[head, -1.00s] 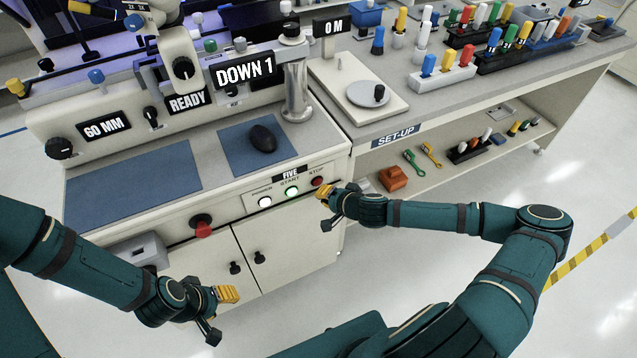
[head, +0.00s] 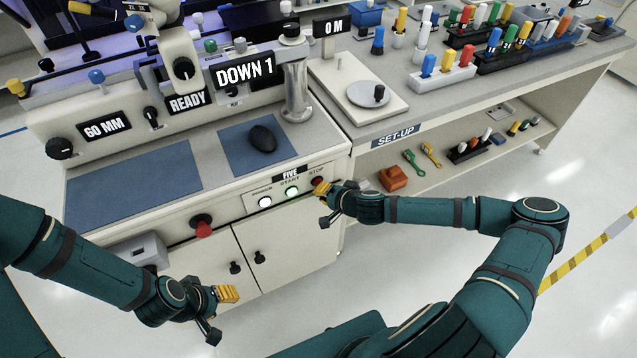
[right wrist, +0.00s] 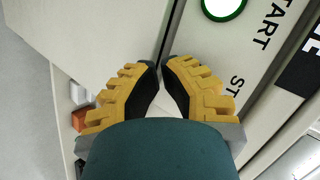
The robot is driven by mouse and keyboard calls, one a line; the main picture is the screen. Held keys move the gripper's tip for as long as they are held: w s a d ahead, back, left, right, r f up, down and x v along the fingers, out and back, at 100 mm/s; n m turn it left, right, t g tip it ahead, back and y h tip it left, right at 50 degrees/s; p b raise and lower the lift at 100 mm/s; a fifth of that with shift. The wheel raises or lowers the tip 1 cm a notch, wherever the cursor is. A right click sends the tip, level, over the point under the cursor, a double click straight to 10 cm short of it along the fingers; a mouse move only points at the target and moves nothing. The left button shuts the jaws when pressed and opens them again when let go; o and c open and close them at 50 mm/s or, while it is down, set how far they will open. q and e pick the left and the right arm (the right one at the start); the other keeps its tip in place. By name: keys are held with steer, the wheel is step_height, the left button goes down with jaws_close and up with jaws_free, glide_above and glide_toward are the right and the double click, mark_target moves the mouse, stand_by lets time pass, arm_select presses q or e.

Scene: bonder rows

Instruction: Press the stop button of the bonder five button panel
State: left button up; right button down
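The five-button panel (head: 258,198) is on the bonder's front, below the "FIVE" sign. It has a white power button (head: 265,202), a green-ringed start button (head: 292,193) and a red stop button (head: 317,181) at its right end. My right gripper (head: 320,188) is shut and empty, its yellow fingertips right at the stop button and partly covering it. I cannot tell whether they touch. In the right wrist view my fingertips (right wrist: 160,63) meet over the panel; the start button (right wrist: 223,8) shows, and the stop button is hidden. My left gripper (head: 232,293) looks shut, low before the cabinet.
A red knob (head: 201,226) sticks out left of the panel. Cabinet doors with black knobs (head: 235,268) are below. A black mouse-like device (head: 262,138) lies on a blue mat above. A shelf with an orange block (head: 393,178) is to the right.

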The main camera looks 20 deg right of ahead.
steer(key=shift+w, duration=0.4)
steer(key=shift+s, duration=0.2)
stand_by(0.5)
steer(key=shift+s, duration=0.65)
steer(key=s+p, duration=0.1)
steer(key=s, duration=0.4)
steer(key=shift+d, duration=0.15)
stand_by(0.8)
